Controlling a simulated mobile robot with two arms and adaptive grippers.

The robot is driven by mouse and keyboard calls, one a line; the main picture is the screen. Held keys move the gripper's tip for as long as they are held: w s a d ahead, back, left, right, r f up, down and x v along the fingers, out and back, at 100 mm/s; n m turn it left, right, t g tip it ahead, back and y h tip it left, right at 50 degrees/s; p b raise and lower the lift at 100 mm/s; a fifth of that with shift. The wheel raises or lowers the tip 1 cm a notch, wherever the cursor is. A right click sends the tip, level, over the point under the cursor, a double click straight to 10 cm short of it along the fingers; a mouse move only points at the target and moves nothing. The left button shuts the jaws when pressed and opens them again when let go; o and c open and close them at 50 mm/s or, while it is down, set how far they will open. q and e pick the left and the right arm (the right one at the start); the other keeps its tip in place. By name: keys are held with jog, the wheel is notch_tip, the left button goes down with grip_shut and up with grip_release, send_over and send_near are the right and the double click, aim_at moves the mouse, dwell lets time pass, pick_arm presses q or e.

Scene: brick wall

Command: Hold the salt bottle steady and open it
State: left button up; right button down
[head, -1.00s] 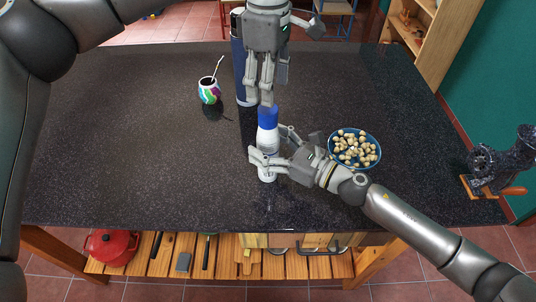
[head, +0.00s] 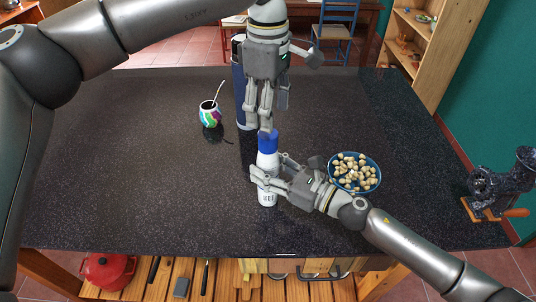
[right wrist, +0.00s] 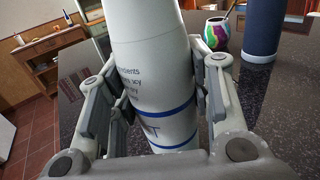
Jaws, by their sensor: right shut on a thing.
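The salt bottle (head: 267,160) is white with a blue cap (head: 268,140) and stands upright near the middle of the dark table. My right gripper (head: 268,176) is shut around its body from the right. In the right wrist view the bottle's white body (right wrist: 155,80), with blue bands and print, sits between the two fingers. My left gripper (head: 260,122) hangs from above with its fingers pointing down at the cap. Its fingertips are close to the cap's top; whether they touch it or how far apart they are is unclear.
A blue bowl of pale round pieces (head: 331,182) stands just right of the bottle. A dark blue cylinder (head: 239,85) is behind my left gripper. A colourful cup with a straw (head: 209,116) is at the back left. A grinder (head: 495,185) is at the far right. The table's left side is clear.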

aim_at(268, 138)
pick_arm(q)
jog(key=m, duration=0.5)
jog(key=shift+m, duration=0.4)
jog(key=m, duration=0.7)
jog(key=shift+f, duration=4.05)
